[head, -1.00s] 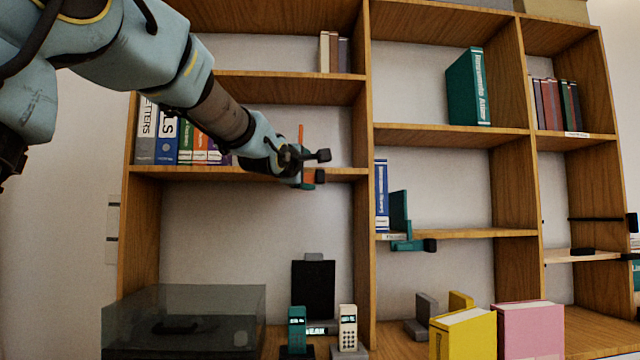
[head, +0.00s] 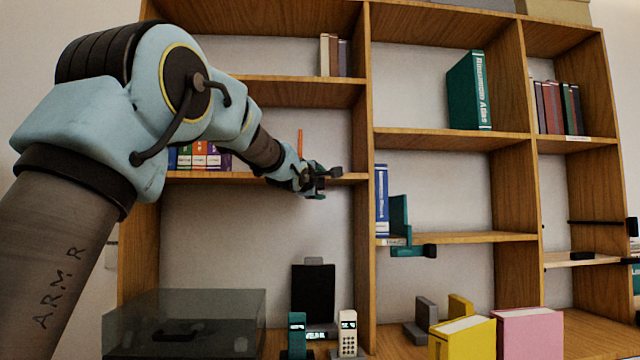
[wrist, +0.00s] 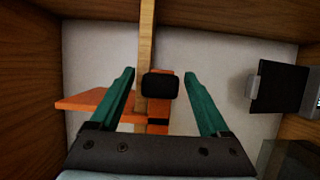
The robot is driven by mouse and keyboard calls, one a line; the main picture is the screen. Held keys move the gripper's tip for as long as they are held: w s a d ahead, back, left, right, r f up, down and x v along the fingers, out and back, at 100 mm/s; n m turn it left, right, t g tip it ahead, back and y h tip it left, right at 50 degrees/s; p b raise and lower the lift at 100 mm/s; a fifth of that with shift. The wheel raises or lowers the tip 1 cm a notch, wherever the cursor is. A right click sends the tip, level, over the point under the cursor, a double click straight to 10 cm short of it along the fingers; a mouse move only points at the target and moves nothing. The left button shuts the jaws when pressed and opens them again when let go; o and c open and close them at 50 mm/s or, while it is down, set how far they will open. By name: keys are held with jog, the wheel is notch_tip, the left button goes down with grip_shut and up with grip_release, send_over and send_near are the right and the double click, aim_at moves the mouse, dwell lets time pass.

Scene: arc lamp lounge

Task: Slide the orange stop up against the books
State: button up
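The orange stop (head: 300,142) stands upright on the middle-left shelf, right of the row of books (head: 213,160), with a gap between them. In the wrist view its orange plate (wrist: 82,102) reaches left past the shelf edge. Its black knob (wrist: 160,86) juts out in front of the shelf edge. My gripper (head: 320,184) is at the shelf front by the stop. In the wrist view my gripper (wrist: 162,85) is open, its teal fingers on either side of the knob with clear space to both.
A similar teal stop (head: 400,217) with a blue book (head: 381,200) stands on the shelf to the right, beyond the upright divider (head: 362,110). Below are a smoked box (head: 200,315), a dark panel (head: 314,290) and two phones (head: 348,333). Free shelf front lies left of the stop.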

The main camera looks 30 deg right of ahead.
grip_shut()
dwell(0.4)
dwell(0.9)
